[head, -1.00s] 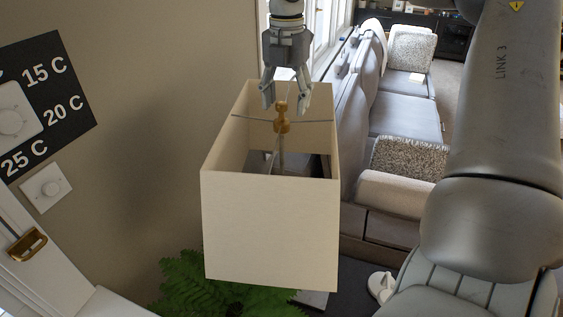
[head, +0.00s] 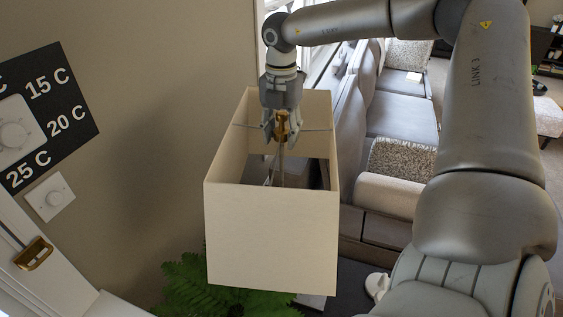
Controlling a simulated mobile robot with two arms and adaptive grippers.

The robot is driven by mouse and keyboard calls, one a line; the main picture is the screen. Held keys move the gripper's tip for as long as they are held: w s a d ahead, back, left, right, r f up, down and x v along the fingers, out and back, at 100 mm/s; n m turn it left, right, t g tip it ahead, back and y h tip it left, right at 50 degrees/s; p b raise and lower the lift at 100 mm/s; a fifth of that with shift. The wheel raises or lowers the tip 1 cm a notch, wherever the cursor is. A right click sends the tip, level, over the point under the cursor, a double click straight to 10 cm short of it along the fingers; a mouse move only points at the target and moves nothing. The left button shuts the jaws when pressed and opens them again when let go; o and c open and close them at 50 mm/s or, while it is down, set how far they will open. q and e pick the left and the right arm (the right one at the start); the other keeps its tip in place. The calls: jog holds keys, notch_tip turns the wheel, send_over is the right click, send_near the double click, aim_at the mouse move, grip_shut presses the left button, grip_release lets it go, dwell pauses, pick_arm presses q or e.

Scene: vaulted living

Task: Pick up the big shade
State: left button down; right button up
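The big shade (head: 271,238) is a cream, box-shaped lampshade with an open top, upright in the middle of the head view. A thin wire crossbar and a brass finial (head: 282,122) on a stem show in its opening. My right gripper (head: 281,138) points down into the top of the shade, with its fingers on either side of the finial. The fingers look parted; I cannot tell whether they touch the finial. The lamp's base is hidden by the shade. My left gripper is not in view.
A wall with a dial panel (head: 62,112) and a white knob plate (head: 50,198) is close on the left. A green fern (head: 188,285) is below the shade. A grey sofa (head: 398,140) stands behind, to the right.

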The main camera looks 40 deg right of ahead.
jog(key=shift+d, duration=0.1)
grip_shut()
jog(key=shift+r, duration=0.1)
